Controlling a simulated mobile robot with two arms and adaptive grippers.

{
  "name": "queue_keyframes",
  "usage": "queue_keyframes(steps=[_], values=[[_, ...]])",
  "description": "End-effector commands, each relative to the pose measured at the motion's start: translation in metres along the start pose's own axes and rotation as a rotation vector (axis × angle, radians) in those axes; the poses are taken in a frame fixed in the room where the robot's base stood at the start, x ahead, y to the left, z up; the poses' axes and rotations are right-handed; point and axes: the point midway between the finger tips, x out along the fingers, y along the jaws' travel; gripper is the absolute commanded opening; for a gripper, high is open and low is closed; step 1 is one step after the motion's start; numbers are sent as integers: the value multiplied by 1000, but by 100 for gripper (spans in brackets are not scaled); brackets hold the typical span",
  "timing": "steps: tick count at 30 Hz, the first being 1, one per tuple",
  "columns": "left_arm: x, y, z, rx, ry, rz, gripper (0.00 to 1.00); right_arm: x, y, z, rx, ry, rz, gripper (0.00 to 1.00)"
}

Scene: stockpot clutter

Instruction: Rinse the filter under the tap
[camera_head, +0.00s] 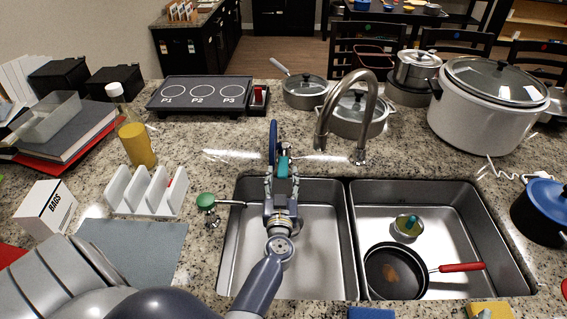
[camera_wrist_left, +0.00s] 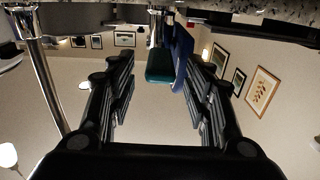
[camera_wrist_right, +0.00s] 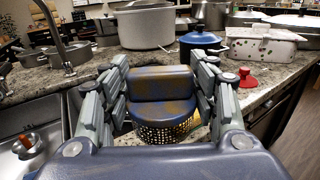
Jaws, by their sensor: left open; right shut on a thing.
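The filter, a perforated basket (camera_wrist_right: 163,130) with a dark blue, brown-stained block-shaped handle (camera_wrist_right: 162,83), shows in the right wrist view. My right gripper (camera_wrist_right: 162,80) is shut on that handle, with the basket hanging beyond it. The right gripper and filter are outside the head view. The curved metal tap (camera_head: 372,95) stands behind the double sink; it also shows in the right wrist view (camera_wrist_right: 52,25). My left gripper (camera_head: 282,180) is over the left basin (camera_head: 320,245), left of the tap. Its fingers are spread around, but apart from, a teal and blue upright thing (camera_wrist_left: 160,66).
The right basin (camera_head: 450,215) holds a black pan (camera_head: 390,272) with a red handle and a small metal lidded thing (camera_head: 407,227). A large white pot (camera_head: 480,115) and a blue pot (camera_head: 545,207) stand right. A white rack (camera_head: 147,192) stands left of the sink.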

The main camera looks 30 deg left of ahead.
Motion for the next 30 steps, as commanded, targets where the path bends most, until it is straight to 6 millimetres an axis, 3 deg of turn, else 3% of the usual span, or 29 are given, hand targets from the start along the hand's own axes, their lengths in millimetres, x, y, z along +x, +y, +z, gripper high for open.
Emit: queue_keyframes(steps=[7, 19, 30], values=[[10, 0, 6, 1, 3, 1, 47, 0, 0, -6, 0, -1, 0, 30], [67, 0, 7, 0, 1, 1, 47, 0, 0, -9, 0, -1, 0, 30], [75, 0, 7, 0, 0, 0, 47, 0, 0, -9, 0, -1, 0, 30]])
